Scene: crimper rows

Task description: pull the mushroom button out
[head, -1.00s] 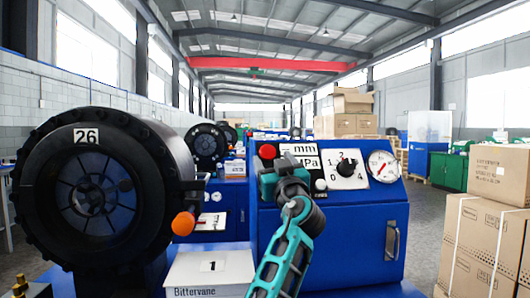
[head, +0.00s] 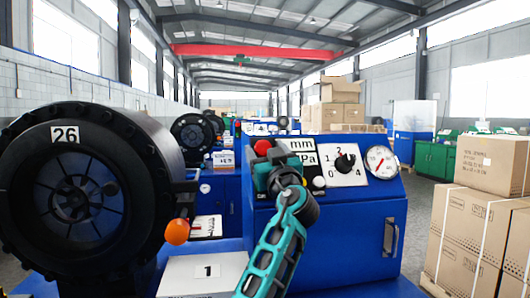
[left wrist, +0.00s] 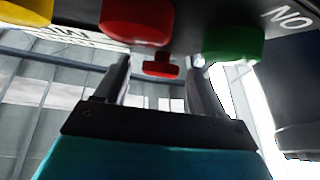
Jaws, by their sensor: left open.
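The red mushroom button (head: 263,147) is at the upper left of the blue machine's sloped panel. My left gripper (head: 266,168) is just below it in the head view, partly covering that side of the panel. In the left wrist view its two fingers (left wrist: 160,88) are open and apart, with nothing between them held. A red button with a flat head (left wrist: 163,68) appears between the fingertips there; I cannot tell whether they reach around it. A larger red button (left wrist: 137,20), a green one (left wrist: 232,42) and a yellow one (left wrist: 25,10) are closer to the camera. My right gripper is not in view.
The blue machine (head: 335,235) also carries a dial (head: 345,163), a gauge (head: 381,162) and a white knob (head: 319,183). A large black crimper head (head: 85,190) with an orange knob (head: 176,232) stands left. Cartons (head: 480,225) are stacked at right.

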